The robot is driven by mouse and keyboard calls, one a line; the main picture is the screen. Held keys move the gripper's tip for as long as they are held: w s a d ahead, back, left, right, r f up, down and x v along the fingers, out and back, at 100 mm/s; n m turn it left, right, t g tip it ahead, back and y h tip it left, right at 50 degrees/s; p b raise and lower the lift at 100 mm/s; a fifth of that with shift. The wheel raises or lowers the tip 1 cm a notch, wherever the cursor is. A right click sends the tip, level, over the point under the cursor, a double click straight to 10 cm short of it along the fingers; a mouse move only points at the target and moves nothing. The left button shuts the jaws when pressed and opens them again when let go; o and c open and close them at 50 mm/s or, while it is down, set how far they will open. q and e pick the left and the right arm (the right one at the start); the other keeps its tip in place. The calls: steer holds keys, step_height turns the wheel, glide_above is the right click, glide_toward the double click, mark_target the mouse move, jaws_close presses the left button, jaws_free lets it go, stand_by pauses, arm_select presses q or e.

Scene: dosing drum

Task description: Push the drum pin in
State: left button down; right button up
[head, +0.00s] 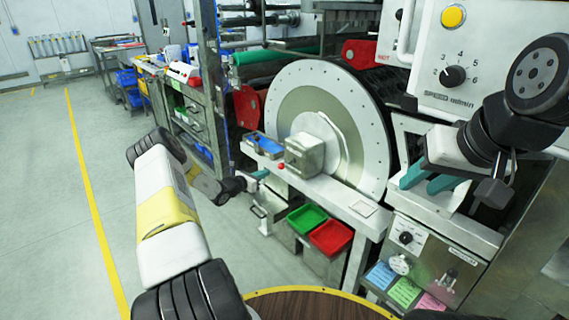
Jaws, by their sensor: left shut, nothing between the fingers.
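The drum (375,150) is a large pale disc with small holes around its rim, standing upright behind a white bench. A small red knob (281,166) shows at the bench's left part, beside a grey metal block (304,155); I cannot tell whether it is the drum pin. My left gripper (261,174) is shut and empty, with its teal fingertips left of the red knob and apart from it in the picture. My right gripper (426,180) is right of the drum, its teal fingers apart and nothing seen between them.
A green bin (307,220) and a red bin (331,237) sit below the bench. A blue tray (265,145) lies at the bench's left end. A control panel with a yellow button (453,16) is at the upper right. Open floor (60,200) lies to the left.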

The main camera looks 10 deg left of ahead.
mark_target(281, 166)
arm_select(q)
steer(key=x, duration=0.7)
steer(key=shift+w, duration=0.1)
steer(key=shift+d, duration=0.1)
steer(key=w+d, duration=0.2)
steer(key=w, duration=0.1)
steer(key=shift+d, duration=0.1)
steer(key=shift+r, duration=0.15)
steer(key=shift+d, duration=0.1)
steer(key=shift+s+a, duration=0.15)
steer(key=shift+a, duration=0.05)
steer(key=v, duration=1.3)
steer(key=shift+s, duration=0.4)
